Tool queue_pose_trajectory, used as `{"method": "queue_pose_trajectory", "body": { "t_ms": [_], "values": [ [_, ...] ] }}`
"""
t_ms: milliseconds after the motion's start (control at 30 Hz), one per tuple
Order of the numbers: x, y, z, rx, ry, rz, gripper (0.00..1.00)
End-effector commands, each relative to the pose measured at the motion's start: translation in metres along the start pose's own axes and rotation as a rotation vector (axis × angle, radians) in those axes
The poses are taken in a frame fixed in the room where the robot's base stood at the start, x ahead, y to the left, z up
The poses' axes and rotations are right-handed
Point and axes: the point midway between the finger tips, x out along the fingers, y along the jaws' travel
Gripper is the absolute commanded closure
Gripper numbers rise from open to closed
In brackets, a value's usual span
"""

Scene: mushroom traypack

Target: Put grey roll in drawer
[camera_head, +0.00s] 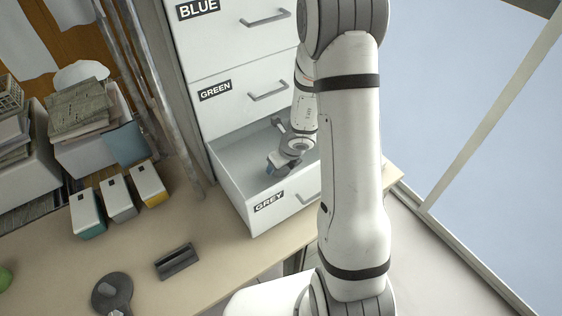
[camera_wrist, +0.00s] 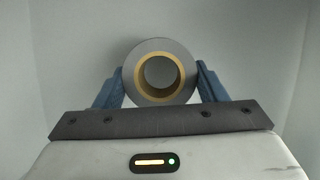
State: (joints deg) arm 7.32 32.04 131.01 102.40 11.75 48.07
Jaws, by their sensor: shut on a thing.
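The grey roll (camera_wrist: 160,48), with a tan core, is between the two blue fingers of my gripper (camera_wrist: 160,85) in the wrist view. The fingers touch it on both sides. The drawer labelled GREY (camera_head: 270,206) is pulled open in the head view. My gripper (camera_head: 277,164) is inside or just above this open drawer, near its left side. The roll is hard to make out in the head view. Pale drawer walls (camera_wrist: 70,45) surround the roll in the wrist view.
Closed drawers labelled GREEN (camera_head: 225,95) and BLUE (camera_head: 215,35) are above the open one. Three small boxes (camera_head: 118,200), a dark holder (camera_head: 177,262) and a round dark stand (camera_head: 112,292) are on the wooden table (camera_head: 215,245). Metal poles (camera_head: 150,90) stand left of the cabinet.

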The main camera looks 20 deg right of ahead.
Motion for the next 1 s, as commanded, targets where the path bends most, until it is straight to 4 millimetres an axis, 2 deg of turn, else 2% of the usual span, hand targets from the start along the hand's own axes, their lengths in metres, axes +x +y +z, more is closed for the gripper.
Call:
{"method": "queue_pose_trajectory", "body": {
  "t_ms": [33, 67, 133, 533, 567, 600, 800, 1000],
  "values": [
    [-0.003, -0.007, 0.003, 0.003, 0.002, 0.000, 0.59],
    [0.007, -0.005, -0.001, 0.002, 0.002, 0.001, 0.59],
    [0.013, -0.005, -0.004, 0.001, 0.001, 0.000, 0.59],
    [0.016, -0.005, -0.005, 0.002, 0.000, -0.001, 0.59],
    [0.015, -0.005, -0.005, 0.002, 0.000, -0.001, 0.34],
    [0.014, -0.005, -0.005, 0.002, 0.000, -0.001, 0.31],
    [0.014, -0.005, -0.005, 0.003, 0.000, -0.001, 0.15],
    [0.014, -0.005, -0.005, 0.003, 0.000, -0.001, 0.13]
  ]
}}
